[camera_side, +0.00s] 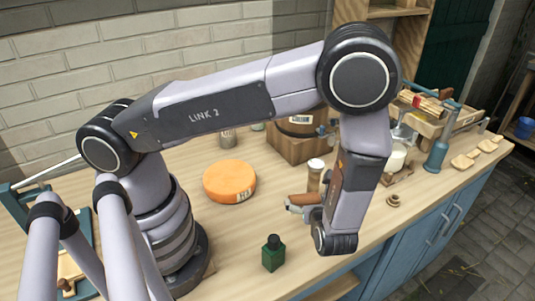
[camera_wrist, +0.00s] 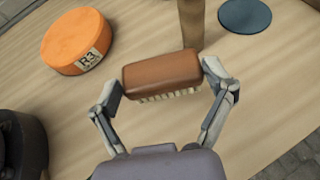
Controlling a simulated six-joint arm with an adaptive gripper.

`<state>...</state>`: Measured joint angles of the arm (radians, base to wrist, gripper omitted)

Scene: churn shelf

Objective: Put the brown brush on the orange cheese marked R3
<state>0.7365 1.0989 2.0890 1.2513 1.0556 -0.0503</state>
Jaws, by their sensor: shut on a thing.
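My gripper (camera_wrist: 172,90) is shut on the brown brush (camera_wrist: 162,72), with one finger at each end of it. The brush is held level with its pale bristles facing down, apart from the cheese. In the side view the brush (camera_side: 304,200) is partly hidden by my wrist. The orange cheese (camera_wrist: 70,38) lies flat at the upper left in the wrist view, with a white label reading R3 on its side. In the side view the cheese (camera_side: 229,179) sits on the bench to the left of my gripper (camera_side: 294,207).
A jar with a pale lid (camera_side: 315,172) stands just behind the brush. A green bottle (camera_side: 273,253) stands near the front edge. A wooden crate (camera_side: 297,145) is behind. A blue disc (camera_wrist: 245,15) lies at the upper right. Bench between brush and cheese is clear.

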